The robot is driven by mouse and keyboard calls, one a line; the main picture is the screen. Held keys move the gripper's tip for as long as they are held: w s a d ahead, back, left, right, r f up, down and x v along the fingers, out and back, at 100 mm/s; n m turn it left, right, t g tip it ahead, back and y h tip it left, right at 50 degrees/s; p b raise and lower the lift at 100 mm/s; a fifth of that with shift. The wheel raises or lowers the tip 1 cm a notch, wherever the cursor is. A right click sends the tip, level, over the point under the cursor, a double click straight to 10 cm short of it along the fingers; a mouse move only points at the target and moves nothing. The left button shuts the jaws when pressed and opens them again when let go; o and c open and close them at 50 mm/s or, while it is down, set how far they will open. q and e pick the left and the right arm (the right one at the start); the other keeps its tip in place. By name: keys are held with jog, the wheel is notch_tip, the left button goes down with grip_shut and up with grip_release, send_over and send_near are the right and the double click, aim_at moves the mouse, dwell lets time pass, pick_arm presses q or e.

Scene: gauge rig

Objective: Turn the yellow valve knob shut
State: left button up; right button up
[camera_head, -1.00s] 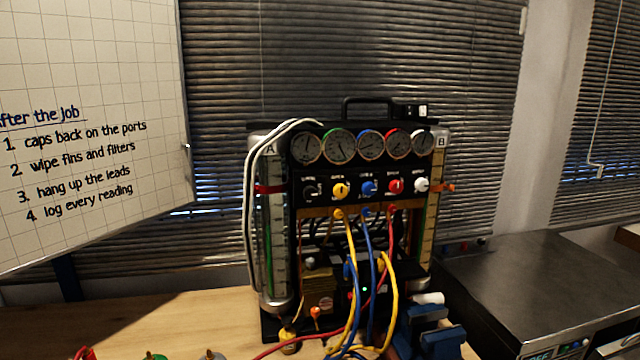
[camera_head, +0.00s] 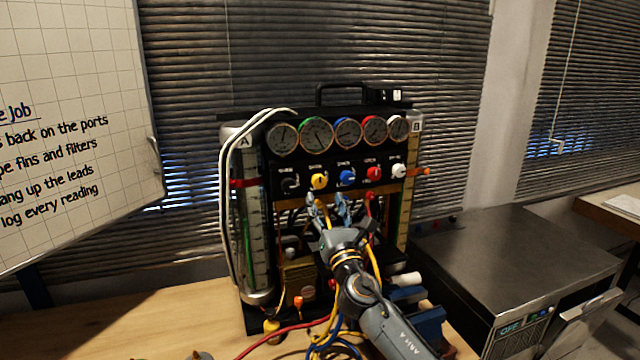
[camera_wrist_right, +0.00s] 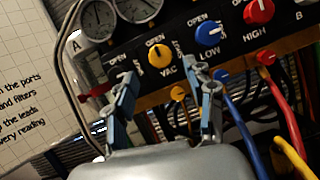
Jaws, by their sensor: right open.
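The yellow valve knob (camera_head: 319,181) sits in the row of knobs on the rig's black front panel, between a black knob and the blue knob (camera_head: 347,177). In the right wrist view the yellow knob (camera_wrist_right: 160,55) has "OPEN" above it and "VAC" below. My right gripper (camera_head: 328,205) is open and empty, just below and in front of the knob row. In the right wrist view its two fingers (camera_wrist_right: 168,92) stand apart below the yellow knob, with a gap to it. My left gripper is in neither current view.
A red knob (camera_head: 374,173) and a white knob (camera_head: 398,171) sit further right. Round gauges (camera_head: 347,132) line the top. Yellow, blue and red hoses hang below the knobs near my right gripper. A grey metal box (camera_head: 515,255) stands at right.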

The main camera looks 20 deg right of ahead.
aim_at(320, 184)
jog(key=x, duration=0.5)
jog(key=shift+w+r, duration=0.1)
jog(key=shift+w, duration=0.2)
grip_shut()
